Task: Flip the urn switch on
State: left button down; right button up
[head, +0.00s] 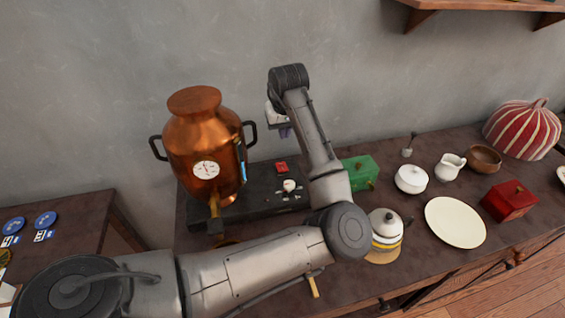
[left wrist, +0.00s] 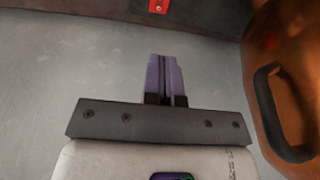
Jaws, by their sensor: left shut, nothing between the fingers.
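The copper urn (head: 208,150) stands upright at the left end of the table, with a round gauge, dark handles and a spout at its front. A red switch (head: 281,167) sits on the dark base beside the urn, to its right. In the left wrist view the red switch (left wrist: 158,5) shows at the top edge, partly cut off, and the urn (left wrist: 290,70) is at the right. My left gripper (head: 285,132) is shut and empty, above and behind the switch, apart from it. Its purple fingertips (left wrist: 163,62) point toward the switch in the left wrist view. My right gripper is out of view.
A green box (head: 358,170) is right of my left forearm. A striped kettle (head: 386,228) stands close to my left elbow. A white lidded pot (head: 411,179), a cream plate (head: 455,222) and a red box (head: 509,201) are farther right. The grey wall (head: 350,60) is behind the gripper.

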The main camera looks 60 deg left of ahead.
pick_arm(q)
jog(key=b, duration=0.6)
send_near(282, 168)
jog(key=x, duration=0.5)
jog(key=shift+w+a+f, duration=0.2)
jog(key=shift+a, duration=0.15)
jog(key=shift+d+f+b, duration=0.15)
jog(key=shift+f+b, duration=0.4)
jog(key=shift+f, duration=0.2)
